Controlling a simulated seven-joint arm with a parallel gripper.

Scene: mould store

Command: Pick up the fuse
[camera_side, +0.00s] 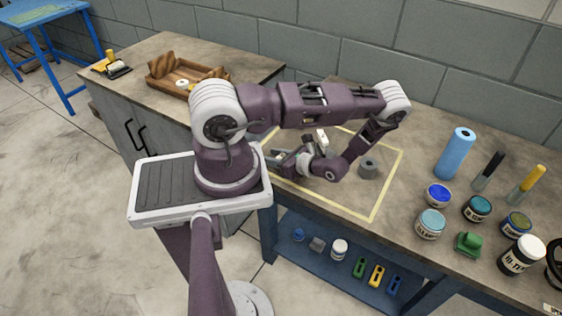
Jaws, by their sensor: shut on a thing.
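My gripper (279,156) is low over the bench inside the yellow taped outline, pointing left in the side view. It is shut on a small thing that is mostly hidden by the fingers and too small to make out. I cannot tell from this view whether it is the fuse, or whether it touches the bench. A small white and grey object (322,137) shows just behind my wrist, partly hidden by it. A short grey cylinder with a dark hole (368,168) stands to the right of my wrist.
The yellow tape outline (386,187) frames mostly clear bench around my arm. On the right stand a blue roll (455,154), several paint jars (431,223), brushes (489,170) and a green object (468,243). A wooden tray (163,82) sits on the left counter.

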